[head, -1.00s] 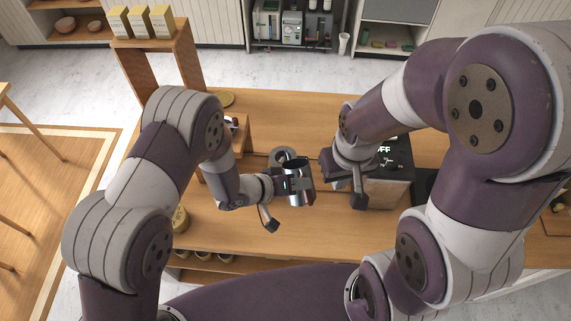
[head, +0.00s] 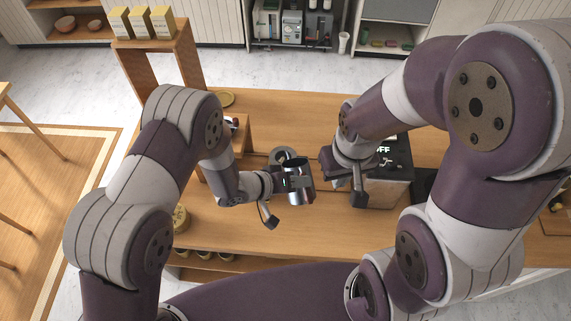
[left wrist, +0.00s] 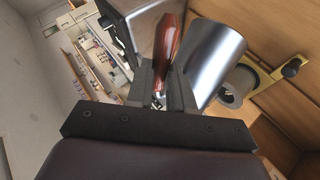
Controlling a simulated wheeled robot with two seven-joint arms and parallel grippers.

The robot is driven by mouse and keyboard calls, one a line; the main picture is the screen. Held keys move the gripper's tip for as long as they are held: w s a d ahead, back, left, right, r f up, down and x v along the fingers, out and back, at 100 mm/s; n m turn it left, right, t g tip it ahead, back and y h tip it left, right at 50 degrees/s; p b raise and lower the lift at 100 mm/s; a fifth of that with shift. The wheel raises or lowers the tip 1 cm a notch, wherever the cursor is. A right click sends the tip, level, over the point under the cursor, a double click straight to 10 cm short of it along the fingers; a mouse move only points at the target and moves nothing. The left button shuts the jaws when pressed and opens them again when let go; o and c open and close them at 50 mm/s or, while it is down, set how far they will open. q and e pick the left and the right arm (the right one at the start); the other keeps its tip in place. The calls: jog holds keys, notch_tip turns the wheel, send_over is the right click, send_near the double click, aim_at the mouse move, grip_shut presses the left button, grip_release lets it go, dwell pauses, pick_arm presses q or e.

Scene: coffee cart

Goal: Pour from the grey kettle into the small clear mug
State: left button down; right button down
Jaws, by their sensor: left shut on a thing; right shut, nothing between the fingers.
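The grey kettle (head: 299,182), a shiny metal vessel, is held above the middle of the wooden counter. In the left wrist view its metal body (left wrist: 210,60) and reddish-brown handle (left wrist: 168,38) show. My left gripper (head: 283,184) is shut on that handle, and its fingers show in the left wrist view (left wrist: 163,75). My right gripper (head: 342,180) is shut and empty, to the right of the kettle, beside a dark box. I cannot make out the small clear mug in either view.
A round grey dripper (head: 283,154) on a stand is just behind the kettle; it also shows in the left wrist view (left wrist: 240,82). A dark-topped box (head: 392,160) stands on the right. A small wooden shelf (head: 240,140) is on the left.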

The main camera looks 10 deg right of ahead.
dwell(0.4)
pick_arm(q)
jog(key=shift+s+f+b, duration=0.2)
jog(key=shift+f+b, duration=0.35)
jog(key=shift+b, duration=0.25)
jog(key=shift+s+d+f+m+t+b, duration=0.1)
jog(key=shift+s+f+m+t+b, duration=0.15)
jog(key=shift+f+m+t+b, duration=0.25)
jog(key=shift+r, duration=0.25)
jog(key=shift+w+r+p, duration=0.15)
jog(key=shift+r+p, duration=0.2)
jog(key=shift+p, duration=0.15)
jog(key=shift+n, duration=0.3)
